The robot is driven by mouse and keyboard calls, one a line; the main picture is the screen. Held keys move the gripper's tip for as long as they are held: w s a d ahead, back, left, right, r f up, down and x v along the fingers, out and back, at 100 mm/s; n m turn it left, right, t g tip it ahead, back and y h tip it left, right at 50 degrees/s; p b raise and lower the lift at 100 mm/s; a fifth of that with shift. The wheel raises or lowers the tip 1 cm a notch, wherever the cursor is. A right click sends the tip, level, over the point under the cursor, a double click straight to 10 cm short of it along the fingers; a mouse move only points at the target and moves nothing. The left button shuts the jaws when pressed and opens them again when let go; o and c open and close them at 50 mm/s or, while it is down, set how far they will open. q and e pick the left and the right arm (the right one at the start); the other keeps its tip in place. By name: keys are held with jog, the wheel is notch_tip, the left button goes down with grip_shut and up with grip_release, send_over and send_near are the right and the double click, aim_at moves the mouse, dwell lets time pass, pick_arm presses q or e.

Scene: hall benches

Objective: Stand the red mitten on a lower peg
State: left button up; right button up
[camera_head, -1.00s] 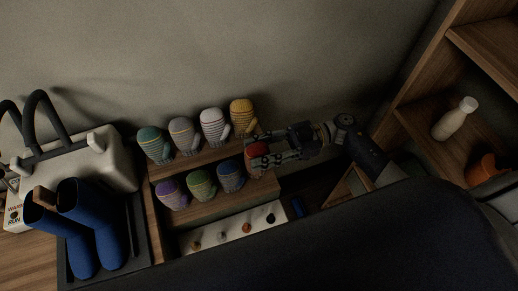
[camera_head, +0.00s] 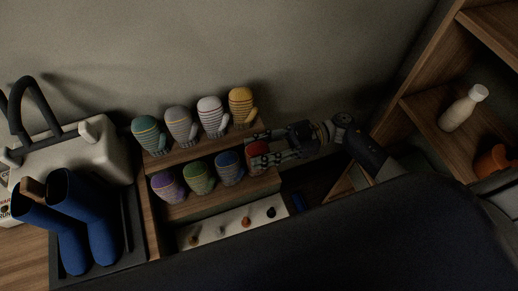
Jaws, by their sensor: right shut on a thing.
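The red mitten (camera_head: 256,150) is at the right end of the lower row on the wooden peg rack (camera_head: 205,207), just right of the blue mitten (camera_head: 229,168). My right gripper (camera_head: 266,153) reaches in from the right and is shut on it. The mitten looks upright; its lower edge and any peg under it are hidden, so I cannot tell whether it is seated. Purple (camera_head: 168,186) and green (camera_head: 199,177) mittens stand further left in the lower row. My left gripper is out of view.
The upper row holds teal (camera_head: 146,134), grey (camera_head: 179,125), white (camera_head: 211,116) and yellow (camera_head: 241,107) mittens. Blue boots (camera_head: 92,220) stand in a dark tray at left, beside a pale bag (camera_head: 75,160). A shelf at right holds a white bottle (camera_head: 462,109) and an orange object (camera_head: 491,161).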

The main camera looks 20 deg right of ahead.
jog(key=shift+f, duration=0.2)
jog(key=o, duration=1)
jog(key=shift+o, duration=0.8)
jog(key=shift+d, duration=0.15)
jog(key=d, duration=1.2)
notch_tip(320, 180, up, 8)
jog(key=p, duration=0.7)
